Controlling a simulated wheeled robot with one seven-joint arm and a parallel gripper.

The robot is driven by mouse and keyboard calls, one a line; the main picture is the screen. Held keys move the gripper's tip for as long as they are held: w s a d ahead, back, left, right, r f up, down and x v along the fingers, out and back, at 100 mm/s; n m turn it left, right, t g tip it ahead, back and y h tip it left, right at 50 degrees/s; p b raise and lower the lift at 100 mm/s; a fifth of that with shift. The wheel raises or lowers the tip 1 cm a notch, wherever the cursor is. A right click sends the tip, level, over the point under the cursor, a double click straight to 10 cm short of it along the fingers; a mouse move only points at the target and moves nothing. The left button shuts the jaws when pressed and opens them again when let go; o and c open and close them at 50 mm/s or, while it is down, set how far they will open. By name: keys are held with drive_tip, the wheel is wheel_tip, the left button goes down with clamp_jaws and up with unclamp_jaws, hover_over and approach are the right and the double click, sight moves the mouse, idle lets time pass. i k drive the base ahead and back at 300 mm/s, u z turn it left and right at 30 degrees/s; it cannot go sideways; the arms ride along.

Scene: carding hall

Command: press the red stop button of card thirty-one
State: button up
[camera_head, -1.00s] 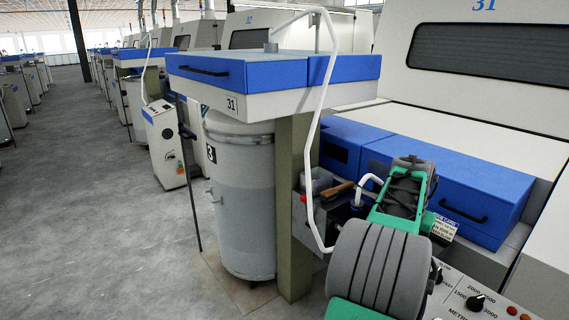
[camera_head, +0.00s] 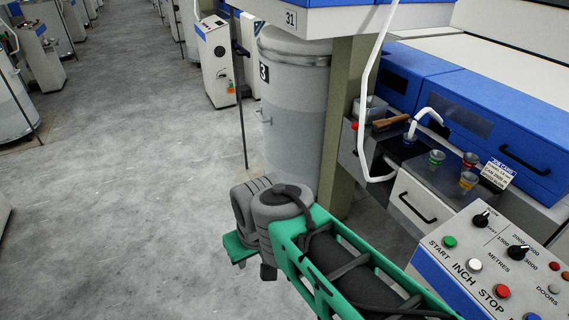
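The number plate 31 (camera_head: 290,18) is on the blue-and-white housing at the top. My green and grey arm crosses the lower middle, left of the panel, apart from the stop button in the picture. I cannot make out my gripper's fingers.
Black knobs (camera_head: 517,252) and small red lamps (camera_head: 554,266) sit higher on the panel. Small cups (camera_head: 468,180) and a wooden-handled brush (camera_head: 391,122) lie on a ledge behind. A grey can (camera_head: 296,130) stands behind my arm. The floor at left is clear.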

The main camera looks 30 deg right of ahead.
sight(503, 290)
drive_tip(key=z, duration=3.25)
